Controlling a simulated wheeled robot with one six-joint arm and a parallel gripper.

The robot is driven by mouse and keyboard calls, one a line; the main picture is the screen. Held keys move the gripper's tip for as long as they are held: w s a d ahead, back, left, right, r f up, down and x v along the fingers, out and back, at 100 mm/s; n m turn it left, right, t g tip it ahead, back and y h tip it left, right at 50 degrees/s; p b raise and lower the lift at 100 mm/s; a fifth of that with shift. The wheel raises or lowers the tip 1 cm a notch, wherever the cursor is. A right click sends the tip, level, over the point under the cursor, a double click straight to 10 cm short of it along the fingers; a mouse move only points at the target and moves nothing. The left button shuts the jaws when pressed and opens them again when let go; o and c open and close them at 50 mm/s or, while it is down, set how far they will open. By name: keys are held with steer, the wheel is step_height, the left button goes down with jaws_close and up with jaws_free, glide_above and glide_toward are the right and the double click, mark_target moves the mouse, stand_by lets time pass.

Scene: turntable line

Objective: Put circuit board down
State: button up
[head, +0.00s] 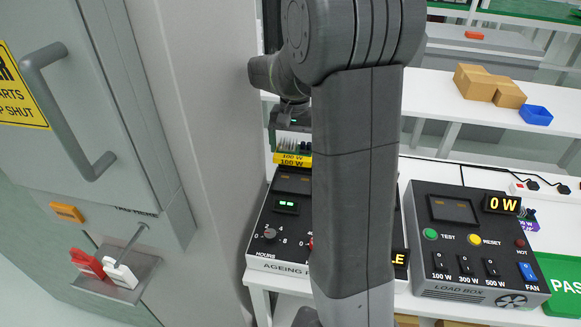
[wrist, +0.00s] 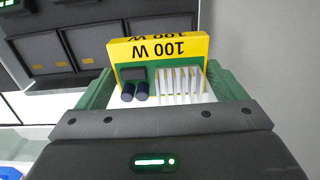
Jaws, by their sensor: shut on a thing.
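The circuit board (wrist: 158,47) carries a yellow strip marked 100 W, white fins, two dark cylinders and a dark block. My gripper (wrist: 160,88) is shut on it, with green fingers on both sides in the wrist view. In the head view the board's yellow strip (head: 293,159) shows below my gripper (head: 292,132), over or near the back of the ageing unit (head: 285,244). I cannot tell whether the board touches anything. My arm hides the middle of the ageing unit and part of the table.
The load box (head: 478,245) reads 0 W and stands right of the ageing unit. A green PASS area (head: 562,285) lies at the far right. A grey cabinet with a handle (head: 68,110) stands close on the left. Cardboard boxes (head: 487,85) and a blue bin (head: 536,115) sit behind.

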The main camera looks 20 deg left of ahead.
steer(key=shift+w+a, duration=0.2)
steer(key=shift+w, duration=0.1)
glide_toward(294, 183)
step_height(294, 183, down, 5)
steer(key=shift+f, duration=0.2)
steer(key=shift+f, duration=0.3)
steer(key=o, duration=0.9)
step_height(294, 183, up, 13)
steer(key=shift+f, duration=0.2)
steer(key=shift+f, duration=0.1)
